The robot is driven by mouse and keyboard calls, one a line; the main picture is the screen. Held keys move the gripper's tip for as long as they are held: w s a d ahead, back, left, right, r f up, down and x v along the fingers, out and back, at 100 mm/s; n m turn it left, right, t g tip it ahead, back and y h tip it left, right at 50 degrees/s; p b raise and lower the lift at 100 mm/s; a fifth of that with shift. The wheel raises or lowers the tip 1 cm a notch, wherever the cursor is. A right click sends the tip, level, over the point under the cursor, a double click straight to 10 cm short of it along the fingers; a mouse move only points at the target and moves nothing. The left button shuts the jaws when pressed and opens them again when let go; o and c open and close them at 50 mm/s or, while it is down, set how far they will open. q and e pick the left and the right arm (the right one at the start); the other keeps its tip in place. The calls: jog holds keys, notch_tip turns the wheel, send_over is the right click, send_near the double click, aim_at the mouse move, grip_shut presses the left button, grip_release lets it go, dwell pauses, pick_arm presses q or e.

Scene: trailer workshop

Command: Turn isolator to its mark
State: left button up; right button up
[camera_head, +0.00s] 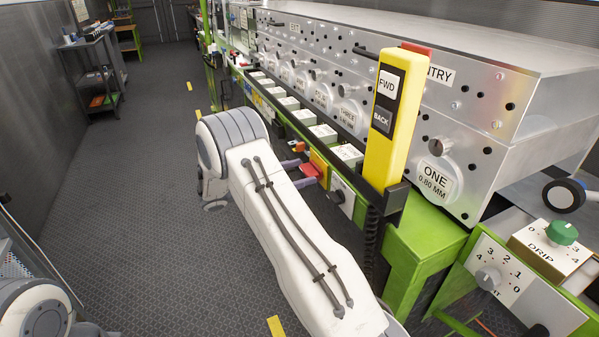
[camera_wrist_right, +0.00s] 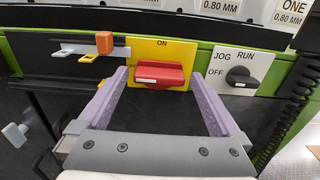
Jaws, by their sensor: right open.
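The isolator is a red handle (camera_wrist_right: 172,76) on a yellow plate (camera_wrist_right: 178,49) marked ON at its top edge. The handle lies level across the plate, with a white strip on its left part, so it does not point up at ON. My right gripper (camera_wrist_right: 158,78) is open, its two purple fingers on either side of the handle, with gaps visible. In the head view the yellow plate (camera_head: 319,160) is partly hidden, and my right gripper (camera_head: 299,172) reaches it from the left. My left gripper is not in view.
A black OFF/JOG/RUN knob (camera_wrist_right: 242,76) is right of the isolator. An orange block (camera_wrist_right: 104,42) and hanging yellow tags are left of it. A yellow FWD/BACK pendant (camera_head: 394,120) with a coiled cord stands close to my right arm. The floor (camera_head: 140,190) to the left is clear.

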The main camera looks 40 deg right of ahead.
jog(key=shift+d, duration=0.15)
jog(key=c, duration=1.2)
jog(key=shift+o, duration=0.2)
jog(key=shift+m, duration=0.4)
jog(key=m+b, duration=0.1)
jog(key=m, duration=0.1)
jog(key=m+b, duration=0.1)
jog(key=m, duration=0.1)
jog(key=shift+s+f, duration=0.15)
jog(key=shift+f, duration=0.05)
jog(key=shift+s+f+m+b, duration=0.1)
jog(key=shift+f+m+b, duration=0.05)
jog(key=shift+m+b, duration=3)
jog(key=shift+s+f+m+b, duration=0.1)
jog(key=shift+m+b, duration=2.6)
jog(key=shift+m, duration=0.85)
